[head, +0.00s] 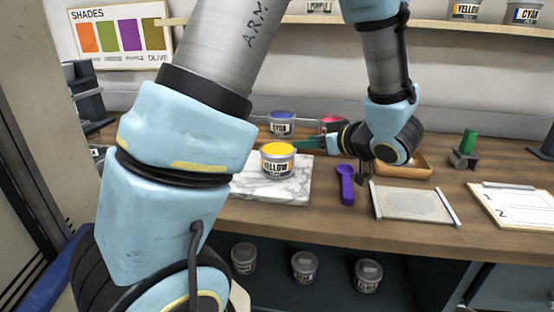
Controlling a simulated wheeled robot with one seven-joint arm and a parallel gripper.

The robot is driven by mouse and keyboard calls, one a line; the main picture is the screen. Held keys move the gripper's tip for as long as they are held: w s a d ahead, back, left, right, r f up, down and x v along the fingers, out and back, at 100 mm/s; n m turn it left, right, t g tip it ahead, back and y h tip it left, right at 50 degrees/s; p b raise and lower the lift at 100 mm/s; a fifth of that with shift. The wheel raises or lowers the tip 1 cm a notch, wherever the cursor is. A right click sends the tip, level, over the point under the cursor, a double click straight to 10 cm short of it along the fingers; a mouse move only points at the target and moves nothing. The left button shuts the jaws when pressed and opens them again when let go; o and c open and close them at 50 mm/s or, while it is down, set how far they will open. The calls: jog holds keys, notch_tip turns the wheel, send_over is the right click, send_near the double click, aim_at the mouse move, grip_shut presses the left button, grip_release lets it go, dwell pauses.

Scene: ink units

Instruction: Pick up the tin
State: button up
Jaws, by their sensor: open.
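A tin labelled YELLOW (277,161), with yellow ink on top, stands upright on a white marble slab (298,190). A tin with a blue top (281,124) stands behind it on the bench, and a tin with a red-pink top (333,124) is partly hidden behind my gripper. My gripper (305,144) points left, with its green fingers just right of the yellow tin's upper edge. It is open. Whether the fingers touch or reach around the tin cannot be told from this view.
A purple scraper (346,184) and a framed screen (414,204) lie right of the slab. An orange-brown tray (408,168) sits behind the screen. A green-handled stamp (467,146) and a numbered board (515,205) are at the right. Several grey tins (304,266) stand below the bench.

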aim_at(291, 145)
jog(key=shift+p+x, duration=0.75)
jog(key=shift+x, duration=2.45)
jog(key=shift+s+f, duration=0.2)
jog(key=shift+f, duration=0.05)
grip_shut()
